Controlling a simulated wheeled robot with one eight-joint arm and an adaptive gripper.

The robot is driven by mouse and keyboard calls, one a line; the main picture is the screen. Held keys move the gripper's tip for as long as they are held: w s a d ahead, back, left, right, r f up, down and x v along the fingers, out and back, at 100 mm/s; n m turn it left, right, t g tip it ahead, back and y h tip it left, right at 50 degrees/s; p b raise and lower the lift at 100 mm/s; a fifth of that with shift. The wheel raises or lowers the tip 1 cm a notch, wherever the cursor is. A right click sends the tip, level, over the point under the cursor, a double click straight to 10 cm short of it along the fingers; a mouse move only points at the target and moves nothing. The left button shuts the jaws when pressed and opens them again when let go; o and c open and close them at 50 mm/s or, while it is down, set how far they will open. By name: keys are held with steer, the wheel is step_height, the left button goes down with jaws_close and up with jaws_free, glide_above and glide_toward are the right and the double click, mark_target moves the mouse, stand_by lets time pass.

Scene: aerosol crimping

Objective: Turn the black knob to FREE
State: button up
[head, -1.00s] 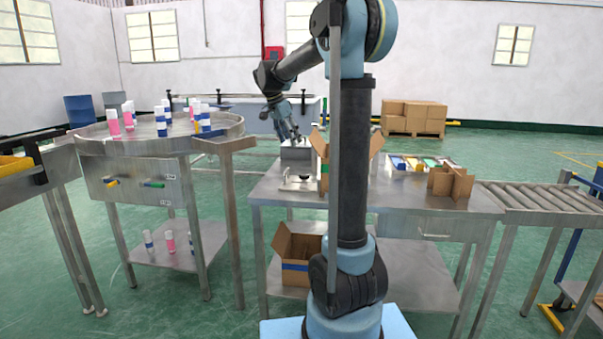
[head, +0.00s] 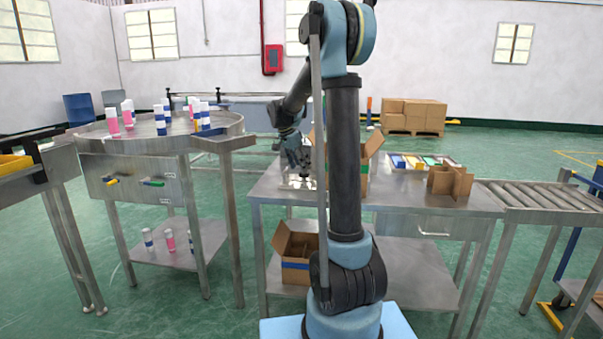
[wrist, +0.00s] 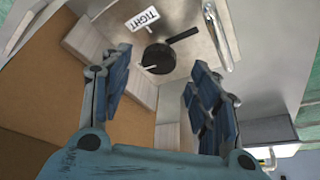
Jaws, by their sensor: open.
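The black knob (wrist: 158,60) is round, with a dark lever (wrist: 182,35) reaching to the upper right and a small white mark at its lower left. It sits on a pale metal plate (wrist: 190,60) beside a TIGHT label (wrist: 143,18). No FREE label can be read. My gripper (wrist: 160,75) is open, its two blue fingers on either side of the knob's position in the wrist view, apparently short of it. In the head view my gripper (head: 302,162) is low over the left part of the steel table (head: 400,195); the knob cannot be made out there.
A cardboard box (head: 371,150) stands close to my gripper; its brown side (wrist: 60,85) fills the left of the wrist view. A metal bar (wrist: 222,45) lies right of the knob. A cardboard divider (head: 450,182) and coloured items (head: 415,162) are at the table's right.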

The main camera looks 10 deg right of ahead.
mark_target(302, 176)
steer(key=shift+x, duration=1.6)
steer(key=c, duration=1.1)
